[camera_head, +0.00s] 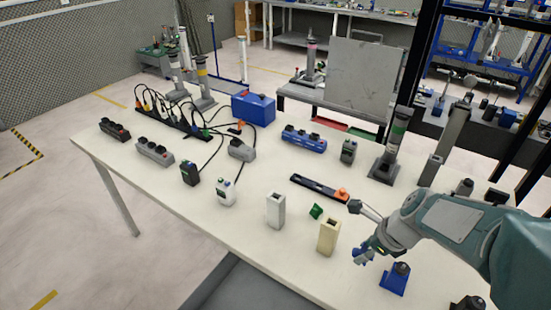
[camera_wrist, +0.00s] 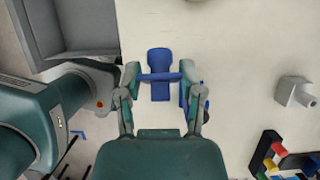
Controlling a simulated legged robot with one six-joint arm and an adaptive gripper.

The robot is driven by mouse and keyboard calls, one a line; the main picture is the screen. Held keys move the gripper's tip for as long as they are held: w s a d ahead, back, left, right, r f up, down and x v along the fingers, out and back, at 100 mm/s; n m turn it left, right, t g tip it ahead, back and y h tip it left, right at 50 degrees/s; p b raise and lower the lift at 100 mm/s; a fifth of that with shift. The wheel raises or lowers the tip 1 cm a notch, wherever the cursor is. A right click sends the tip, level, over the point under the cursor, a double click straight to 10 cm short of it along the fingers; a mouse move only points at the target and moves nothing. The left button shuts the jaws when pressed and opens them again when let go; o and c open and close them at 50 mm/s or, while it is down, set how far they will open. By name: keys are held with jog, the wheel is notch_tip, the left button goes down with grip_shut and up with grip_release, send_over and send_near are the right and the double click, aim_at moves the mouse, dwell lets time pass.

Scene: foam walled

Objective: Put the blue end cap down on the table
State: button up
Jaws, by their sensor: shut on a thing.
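The blue end cap (camera_wrist: 160,91) is between the two fingers of my gripper (camera_wrist: 159,77) in the wrist view. The gripper is shut on it, and a blue crossbar spans from one finger to the other. In the head view the cap (camera_head: 360,257) shows as a small blue piece at the tip of my gripper (camera_head: 367,250), partly hidden. It is over the front right part of the white table (camera_head: 255,235). I cannot tell its height above the tabletop.
A blue base with a dark knob (camera_head: 394,279) stands just right of the gripper. A cream block (camera_head: 328,237), a white block (camera_head: 275,211) and a green piece (camera_head: 316,211) stand to the left. Clear tabletop lies further left, near the front edge.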

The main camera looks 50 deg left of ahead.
jog(key=shift+w+d+r, duration=0.1)
jog(key=w+a+f, duration=0.4)
jog(key=w+f, duration=0.1)
jog(key=w, duration=0.4)
send_over(360, 241)
jog(key=d, duration=0.1)
jog(key=f, duration=0.5)
jog(key=shift+w+d+f, duration=0.1)
jog(key=shift+w+d, duration=0.1)
jog(key=shift+f, duration=1.5)
jog(key=o, duration=0.9)
jog(key=shift+o, duration=0.2)
